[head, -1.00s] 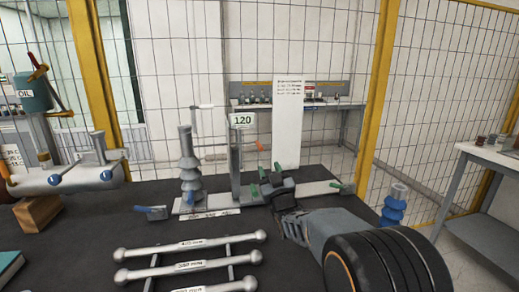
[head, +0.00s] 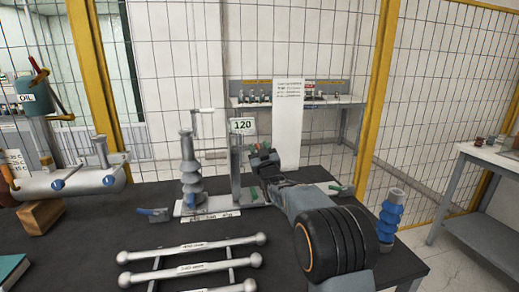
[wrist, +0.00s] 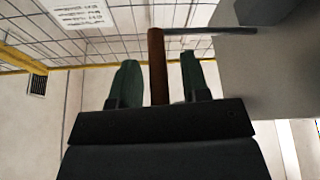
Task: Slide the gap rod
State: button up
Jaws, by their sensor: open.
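The gap rod shows in the wrist view as a thin grey rod (wrist: 205,31) with a reddish-brown handle (wrist: 157,62) at its left end. Its right end meets a grey block. My gripper (wrist: 159,82) has its two green fingertips apart, one on each side of the handle, with visible space on both sides. In the head view my gripper (head: 259,150) is raised just right of the upright grey post (head: 235,172) that bears the "120" sign (head: 242,125). The handle cannot be made out there, beside or behind my gripper.
A grey ribbed insulator (head: 190,172) stands left of the post on the same base plate. Several metal bars (head: 192,249) lie on a rack in front. A blue insulator (head: 391,214) stands at the table's right edge. A silver vessel (head: 75,182) is at the left.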

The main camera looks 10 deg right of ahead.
grip_shut()
dwell(0.3)
dwell(0.3)
